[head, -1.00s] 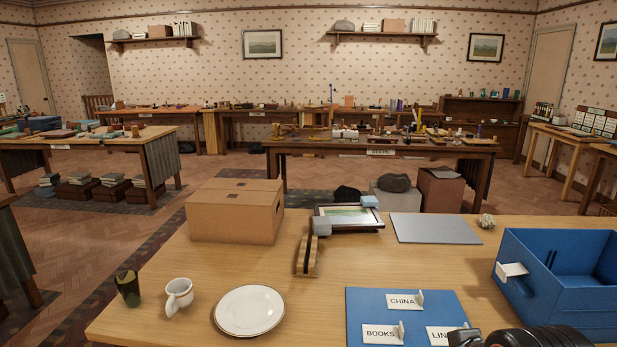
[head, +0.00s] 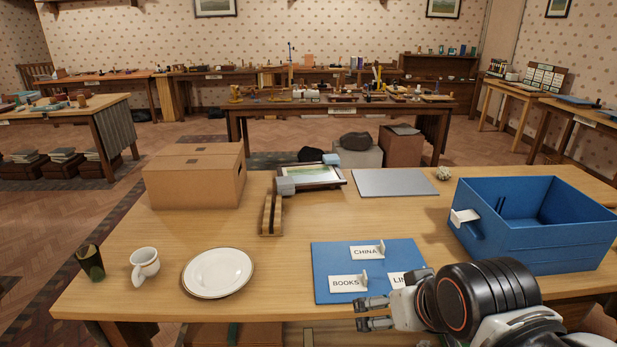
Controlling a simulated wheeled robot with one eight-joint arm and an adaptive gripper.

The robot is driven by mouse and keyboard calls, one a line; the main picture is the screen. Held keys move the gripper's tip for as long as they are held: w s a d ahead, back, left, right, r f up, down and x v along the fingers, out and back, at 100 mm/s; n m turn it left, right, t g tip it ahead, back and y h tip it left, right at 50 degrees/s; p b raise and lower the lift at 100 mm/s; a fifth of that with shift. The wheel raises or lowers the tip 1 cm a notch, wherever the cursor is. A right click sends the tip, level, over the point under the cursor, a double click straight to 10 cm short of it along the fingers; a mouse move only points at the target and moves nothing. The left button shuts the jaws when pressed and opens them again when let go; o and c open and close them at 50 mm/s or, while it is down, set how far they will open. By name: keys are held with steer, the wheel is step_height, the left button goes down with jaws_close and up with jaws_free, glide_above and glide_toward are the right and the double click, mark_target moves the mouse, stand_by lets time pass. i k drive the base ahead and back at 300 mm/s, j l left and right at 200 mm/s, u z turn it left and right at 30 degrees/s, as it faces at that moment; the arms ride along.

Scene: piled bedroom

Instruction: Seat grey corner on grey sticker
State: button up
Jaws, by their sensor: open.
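A framed picture (head: 315,175) lies flat on the table, right of the cardboard box. A grey corner piece (head: 286,186) is at its near-left corner. A light blue corner piece (head: 331,159) is at its far edge. I cannot tell how firmly either one sits. No grey sticker can be made out at this size. My gripper (head: 362,313) is open and empty at the bottom of the view, over the near table edge by the blue board, well apart from the picture.
A slotted wooden stand (head: 271,214) is just in front of the picture. A grey sheet (head: 396,182) and blue crate (head: 540,249) are to the right. A blue label board (head: 330,257), white plate (head: 218,272), mug (head: 145,265), dark cup (head: 90,262) and cardboard box (head: 190,184) also occupy the table.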

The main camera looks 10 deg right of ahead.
mark_target(285, 185)
steer(key=i+j+z, duration=0.15)
steer(key=i+j, duration=0.95)
